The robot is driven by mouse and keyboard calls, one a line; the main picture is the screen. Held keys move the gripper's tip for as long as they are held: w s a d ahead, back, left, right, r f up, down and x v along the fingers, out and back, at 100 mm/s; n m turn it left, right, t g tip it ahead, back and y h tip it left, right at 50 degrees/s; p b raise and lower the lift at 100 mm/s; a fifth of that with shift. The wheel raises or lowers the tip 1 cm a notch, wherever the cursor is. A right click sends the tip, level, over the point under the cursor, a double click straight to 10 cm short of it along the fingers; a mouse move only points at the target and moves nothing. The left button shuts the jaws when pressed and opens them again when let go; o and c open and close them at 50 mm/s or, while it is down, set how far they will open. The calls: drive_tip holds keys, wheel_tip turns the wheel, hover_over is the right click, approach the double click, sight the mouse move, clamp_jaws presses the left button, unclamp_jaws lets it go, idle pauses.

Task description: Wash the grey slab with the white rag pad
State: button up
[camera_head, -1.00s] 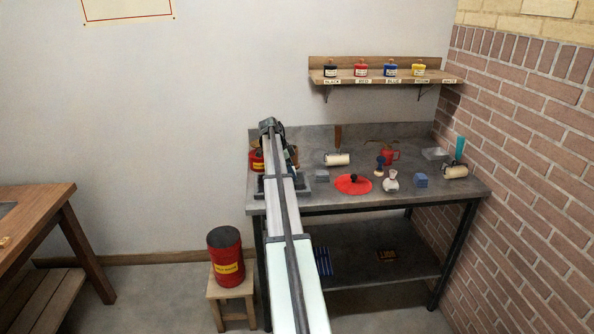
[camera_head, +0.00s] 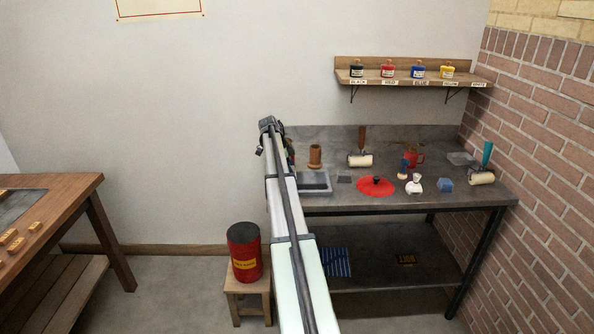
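A small white bundle with a narrow top (camera_head: 414,185), which looks like the white rag pad, stands on the metal bench right of the red disc. A flat grey slab (camera_head: 22,203) lies on the wooden table at the left, cut by the picture edge. A grey block or tray (camera_head: 314,183) also sits on the bench, just right of my arm; I cannot tell which grey piece is the task's slab. My gripper (camera_head: 268,127) is at the far end of my arm, near the bench's left end. Its fingers are too small and hidden to read.
A red drum (camera_head: 245,252) stands on a stool. Open floor lies between the tables.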

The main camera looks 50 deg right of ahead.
sight(329, 185)
drive_tip(key=w+a, duration=0.3)
drive_tip(key=shift+w+a, duration=0.2)
drive_tip(key=shift+s+a, duration=0.8)
drive_tip(key=shift+s, duration=0.25)
drive_tip(key=shift+s+d, duration=0.45)
drive_tip(key=shift+d, duration=0.25)
drive_tip(key=shift+s+d, duration=6.1)
drive_tip(key=shift+d, duration=0.05)
drive_tip(key=shift+s+a, duration=0.85)
drive_tip(key=shift+w+a, duration=0.5)
drive_tip(key=shift+w, duration=0.15)
drive_tip(key=shift+w+a, duration=6.1)
drive_tip(key=shift+s+a, duration=0.75)
drive_tip(key=shift+a, duration=0.1)
drive_tip(key=shift+s+d, duration=6.55)
drive_tip(key=shift+d, duration=0.05)
drive_tip(key=shift+s+d+r, duration=0.1)
drive_tip(key=shift+s+d, duration=0.1)
wheel_tip(329, 185, up, 8)
